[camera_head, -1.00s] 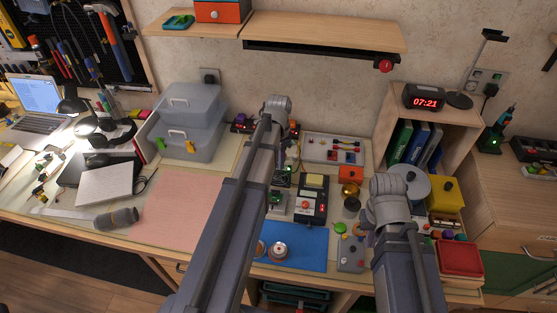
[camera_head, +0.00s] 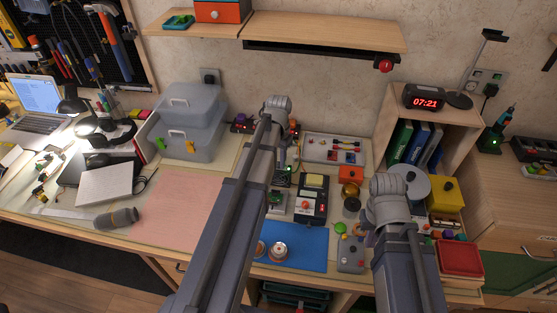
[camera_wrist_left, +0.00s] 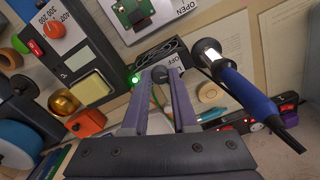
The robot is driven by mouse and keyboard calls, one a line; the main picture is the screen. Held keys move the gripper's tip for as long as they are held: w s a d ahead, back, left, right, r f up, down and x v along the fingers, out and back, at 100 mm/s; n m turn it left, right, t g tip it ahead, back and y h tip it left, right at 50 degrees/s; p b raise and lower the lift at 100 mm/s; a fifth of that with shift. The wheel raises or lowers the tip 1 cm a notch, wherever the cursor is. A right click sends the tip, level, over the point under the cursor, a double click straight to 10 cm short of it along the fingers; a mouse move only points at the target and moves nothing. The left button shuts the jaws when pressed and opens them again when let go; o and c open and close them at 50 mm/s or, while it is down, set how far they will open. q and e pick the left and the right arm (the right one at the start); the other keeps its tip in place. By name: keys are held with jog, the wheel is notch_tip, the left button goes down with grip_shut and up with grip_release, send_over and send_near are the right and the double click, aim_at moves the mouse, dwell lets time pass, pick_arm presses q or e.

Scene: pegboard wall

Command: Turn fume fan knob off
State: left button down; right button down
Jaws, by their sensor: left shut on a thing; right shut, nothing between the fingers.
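The fume fan is a black box (camera_wrist_left: 160,55) with a vented face, in the left wrist view. Its small dark grey round knob (camera_wrist_left: 160,73) sits between the fingertips of my left gripper (camera_wrist_left: 163,80), which is shut on it. Lettering partly reading "OFF" shows beside the knob. A green light (camera_wrist_left: 134,78) glows next to it and also shows in the head view (camera_head: 289,170). In the head view my left gripper (camera_head: 286,164) points down at the fan, which my arm mostly hides. My right gripper is mostly hidden behind its arm (camera_head: 388,205).
A soldering iron (camera_wrist_left: 240,88) with a blue handle stands close right of my left fingers in the wrist view. The pink mat (camera_head: 180,208) is clear.

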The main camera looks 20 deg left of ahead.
aim_at(278, 164)
pick_arm(q)
jog(key=n, duration=0.3)
jog(key=shift+n, duration=2.5)
jog(key=c, duration=0.7)
grip_release()
jog(key=shift+r, duration=0.15)
pick_arm(e)
jog(key=shift+r, duration=0.15)
pick_arm(q)
notch_tip(278, 164, up, 8)
jog(key=p, duration=0.8)
jog(key=shift+f, duration=0.2)
pick_arm(e)
notch_tip(278, 164, up, 8)
jog(key=shift+f, duration=0.25)
